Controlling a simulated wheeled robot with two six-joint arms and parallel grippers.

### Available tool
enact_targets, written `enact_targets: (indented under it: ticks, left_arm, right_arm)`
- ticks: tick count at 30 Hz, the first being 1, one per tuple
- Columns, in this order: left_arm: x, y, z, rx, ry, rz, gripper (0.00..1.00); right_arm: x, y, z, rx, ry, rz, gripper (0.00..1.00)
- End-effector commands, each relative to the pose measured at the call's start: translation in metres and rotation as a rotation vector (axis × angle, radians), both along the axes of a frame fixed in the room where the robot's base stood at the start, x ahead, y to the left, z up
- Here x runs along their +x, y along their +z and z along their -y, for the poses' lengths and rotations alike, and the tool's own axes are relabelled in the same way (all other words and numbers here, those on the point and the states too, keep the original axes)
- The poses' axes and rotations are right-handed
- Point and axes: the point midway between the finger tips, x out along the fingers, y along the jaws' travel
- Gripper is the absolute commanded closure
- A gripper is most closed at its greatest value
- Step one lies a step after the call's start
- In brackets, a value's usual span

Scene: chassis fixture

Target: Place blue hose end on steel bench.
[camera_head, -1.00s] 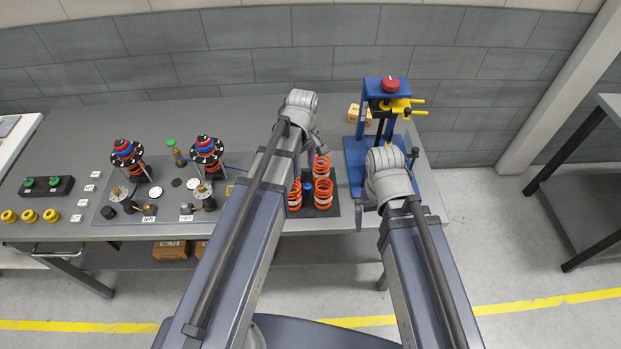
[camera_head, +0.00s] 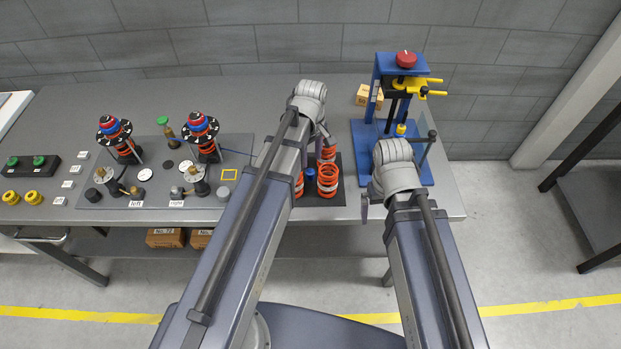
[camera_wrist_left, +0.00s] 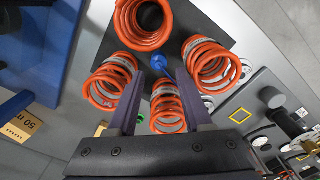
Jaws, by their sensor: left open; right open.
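The steel bench (camera_head: 75,108) is the long grey table across the head view. A small blue piece (camera_head: 309,176) stands among orange coil springs on a dark plate. In the left wrist view a blue rounded piece (camera_wrist_left: 160,64) shows between and beyond my fingertips; I cannot tell for sure that it is the hose end. My left gripper (camera_wrist_left: 160,78) is open and empty, pointing at the springs. In the head view my left gripper (camera_head: 323,138) is partly hidden by its wrist. My right gripper (camera_head: 374,205) is open near the bench's front edge, mostly hidden by its wrist.
Orange springs (camera_head: 328,180) crowd around the blue piece. A blue press (camera_head: 374,95) with a red knob stands at the right end. The bench's back middle is clear.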

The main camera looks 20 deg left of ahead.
Motion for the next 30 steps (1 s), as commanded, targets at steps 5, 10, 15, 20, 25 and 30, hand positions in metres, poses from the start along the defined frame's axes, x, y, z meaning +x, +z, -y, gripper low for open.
enact_targets:
  ticks: [5, 10, 15, 20, 25, 30]
  left_arm:
    - [0.000, -0.005, 0.000, 0.000, 0.000, 0.000, 0.50]
    - [0.000, -0.010, 0.000, 0.000, 0.000, 0.000, 0.50]
    - [0.001, -0.026, 0.000, 0.000, 0.000, 0.000, 0.50]
    - [0.001, -0.032, 0.000, 0.000, 0.000, 0.000, 0.50]
    - [0.001, -0.034, -0.001, 0.000, 0.000, 0.000, 0.50]
    - [0.003, -0.049, -0.002, 0.000, 0.000, 0.000, 0.50]
  right_arm:
    - [0.000, -0.005, 0.000, 0.000, 0.001, 0.000, 0.00]
    - [0.000, -0.010, 0.000, 0.000, 0.001, 0.000, 0.00]
    - [0.000, -0.026, 0.000, 0.000, 0.000, 0.000, 0.00]
    - [0.000, -0.032, 0.000, 0.000, -0.001, 0.000, 0.00]
    - [0.000, -0.034, 0.000, 0.000, -0.001, 0.000, 0.00]
    - [0.000, -0.049, 0.000, 0.000, -0.001, 0.000, 0.00]
